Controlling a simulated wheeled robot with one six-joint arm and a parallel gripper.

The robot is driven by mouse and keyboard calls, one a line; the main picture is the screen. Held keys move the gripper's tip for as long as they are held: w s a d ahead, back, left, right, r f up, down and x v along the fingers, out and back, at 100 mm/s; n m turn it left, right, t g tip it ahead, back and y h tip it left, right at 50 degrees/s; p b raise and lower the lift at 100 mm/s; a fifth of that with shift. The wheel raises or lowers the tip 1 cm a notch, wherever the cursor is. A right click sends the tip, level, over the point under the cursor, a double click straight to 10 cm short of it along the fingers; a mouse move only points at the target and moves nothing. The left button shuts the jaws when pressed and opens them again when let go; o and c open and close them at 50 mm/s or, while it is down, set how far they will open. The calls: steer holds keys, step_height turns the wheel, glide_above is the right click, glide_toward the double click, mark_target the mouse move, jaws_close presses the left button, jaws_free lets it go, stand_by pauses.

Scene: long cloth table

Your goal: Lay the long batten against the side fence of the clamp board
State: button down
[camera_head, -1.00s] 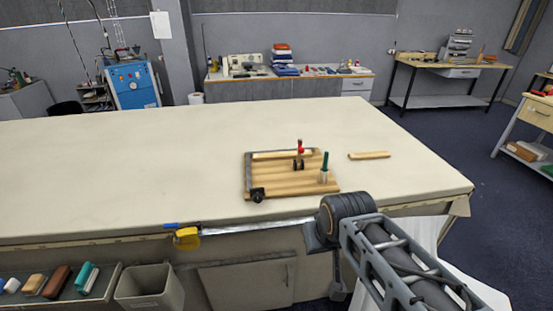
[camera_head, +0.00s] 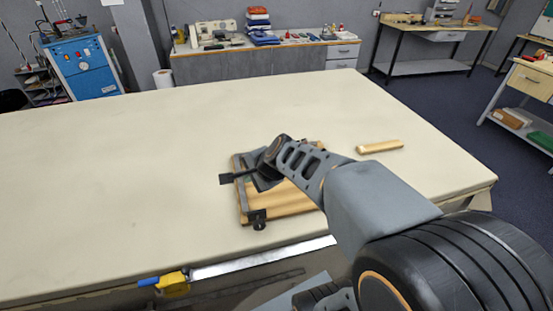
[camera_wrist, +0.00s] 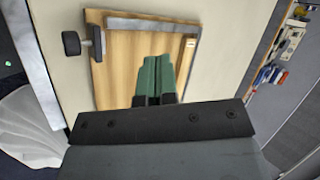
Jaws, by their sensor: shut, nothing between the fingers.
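The clamp board (camera_head: 283,202) lies on the cloth table, with grey fences on its left and far sides. It also shows in the wrist view (camera_wrist: 122,62), with its grey side fence (camera_wrist: 150,25) along the top. My gripper (camera_wrist: 157,62) is shut and empty, its green fingertips over the board's wood. In the head view my gripper (camera_head: 250,182) is above the board's left part, largely covered by my arm. A loose pale batten (camera_head: 380,146) lies on the cloth right of the board, away from my gripper. My arm hides the board's far right part.
A black-knobbed clamp (camera_head: 257,219) sits at the board's front left corner; it also shows in the wrist view (camera_wrist: 72,43). A yellow-and-blue tool (camera_head: 170,283) is at the table's front edge. The table (camera_head: 120,190) is clear on the left.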

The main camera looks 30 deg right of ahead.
steer(key=w+d+f+m+h, duration=0.1)
steer(key=w+d+f+m, duration=0.1)
steer(key=d+m, duration=0.3)
steer(key=w+d+f+m+h+b, duration=0.1)
steer(key=d+f+m, duration=0.3)
steer(key=m, duration=0.6)
steer(key=w+d+f+m+t+h, duration=0.1)
steer(key=w+d+f+m+h, duration=0.2)
steer(key=m, duration=0.5)
steer(key=shift+w+d, duration=0.25)
steer(key=shift+d, duration=0.45)
steer(key=shift+w+d, duration=0.2)
steer(key=shift+d, duration=0.5)
steer(key=b+x, duration=0.5)
steer(key=x, duration=0.5)
steer(key=shift+d, duration=0.2)
steer(key=w, duration=0.1)
steer(key=w+p, duration=0.1)
steer(key=p, duration=0.1)
steer(key=shift+w+d+r, duration=0.35)
steer(key=shift+w, duration=0.05)
steer(key=shift+w+p, duration=0.35)
steer(key=shift+w, duration=0.15)
